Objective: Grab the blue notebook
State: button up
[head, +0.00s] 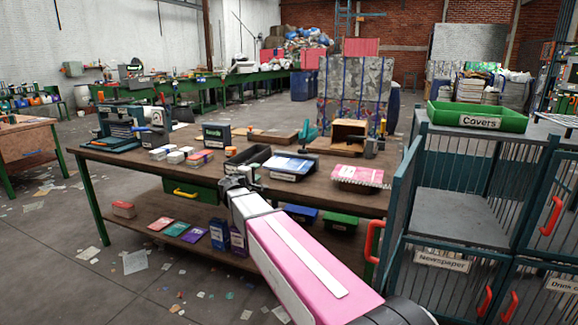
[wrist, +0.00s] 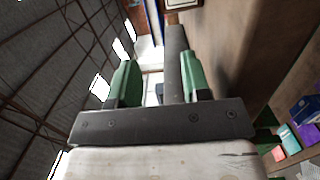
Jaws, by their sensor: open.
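No clearly plain blue notebook stands out. A blue-and-white flat item (head: 290,163), perhaps a notebook, lies on a dark tray on the workbench, too small to be sure. My gripper (head: 246,171) is in front of the workbench, left of the blue-and-white item in the picture. The wrist view shows its two green fingers (wrist: 159,82) spread apart, with nothing held between them.
The wooden workbench (head: 130,155) carries small boxes, an open black bin (head: 247,158) and a pink spiral notebook (head: 360,176). Dark blue boxes (head: 220,236) stand on the lower shelf. Metal cages with a green Covers tray (head: 478,116) stand at right. Littered floor is open at left.

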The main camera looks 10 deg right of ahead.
aim_at(263, 167)
jog(key=x, duration=0.8)
jog(key=shift+w+d, duration=0.25)
jog(key=shift+w, duration=0.05)
grip_shut()
